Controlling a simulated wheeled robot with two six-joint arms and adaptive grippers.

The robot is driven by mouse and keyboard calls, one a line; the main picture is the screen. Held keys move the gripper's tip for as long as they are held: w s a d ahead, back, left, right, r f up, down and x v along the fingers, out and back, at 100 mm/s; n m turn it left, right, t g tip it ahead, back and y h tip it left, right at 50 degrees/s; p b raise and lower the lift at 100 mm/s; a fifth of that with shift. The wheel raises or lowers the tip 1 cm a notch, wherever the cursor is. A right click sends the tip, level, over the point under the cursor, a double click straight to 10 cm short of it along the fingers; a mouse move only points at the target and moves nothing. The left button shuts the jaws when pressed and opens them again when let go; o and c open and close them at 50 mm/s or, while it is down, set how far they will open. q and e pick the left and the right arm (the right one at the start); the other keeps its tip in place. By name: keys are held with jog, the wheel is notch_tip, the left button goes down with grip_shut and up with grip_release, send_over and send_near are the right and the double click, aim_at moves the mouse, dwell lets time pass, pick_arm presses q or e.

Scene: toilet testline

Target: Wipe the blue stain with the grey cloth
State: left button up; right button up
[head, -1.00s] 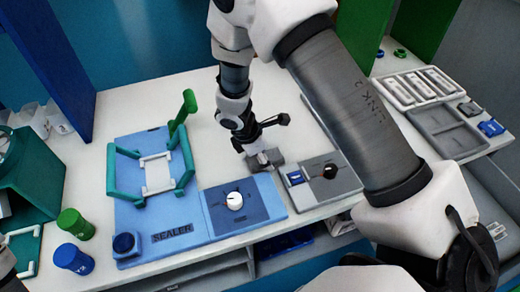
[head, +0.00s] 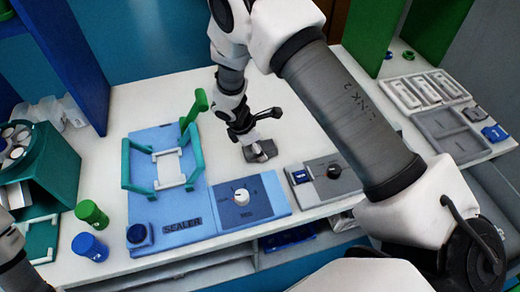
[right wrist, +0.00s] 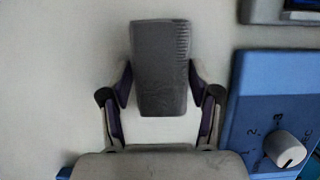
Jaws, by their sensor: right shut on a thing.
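The grey cloth (head: 264,153) is a small grey block-like pad on the white table, just behind the blue sealer panel. It also shows in the right wrist view (right wrist: 161,70). My right gripper (head: 252,142) is shut on it from above, with a finger at each side in the right wrist view (right wrist: 161,95). The cloth seems to rest on the tabletop, but contact is hard to confirm. I see no blue stain in either view; whether the cloth or gripper hides one, I cannot tell.
The sealer (head: 185,225) with teal frame and green lever stands left of the cloth. Green and blue jars (head: 90,213) stand at front left. The white table behind the cloth is clear.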

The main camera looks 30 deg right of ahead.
aim_at(265, 163)
jog(key=w, duration=0.1)
jog(key=w+p, duration=0.1)
jog(key=w, duration=0.1)
jog(key=shift+w+d, duration=0.2)
jog(key=shift+d, duration=0.2)
jog(key=shift+w+d, duration=0.2)
jog(key=shift+w, duration=0.55)
jog(key=shift+w+d, duration=0.15)
jog(key=shift+w, duration=0.6)
jog(key=shift+w+d, duration=0.2)
jog(key=shift+w, duration=0.55)
jog(key=shift+s+a+p, duration=0.25)
jog(key=shift+s+p, duration=0.1)
jog(key=shift+s, duration=0.6)
jog(key=shift+s+a+p, duration=0.2)
jog(key=shift+s+p, duration=0.15)
jog(key=shift+s, duration=0.6)
jog(key=shift+s+a+f, duration=0.1)
jog(key=shift+s+a, duration=0.1)
jog(key=shift+s, duration=0.55)
jog(key=shift+s+a, duration=0.15)
jog(key=shift+s, duration=0.6)
jog(key=shift+s+a+f, duration=0.1)
jog(key=shift+s+a, duration=0.1)
jog(key=shift+s, duration=0.55)
jog(key=shift+s+a+r+b, duration=0.1)
jog(key=shift+s+a+b, duration=0.1)
jog(key=shift+s, duration=0.75)
jog(key=shift+s+a+b, duration=0.2)
jog(key=shift+s, duration=0.7)
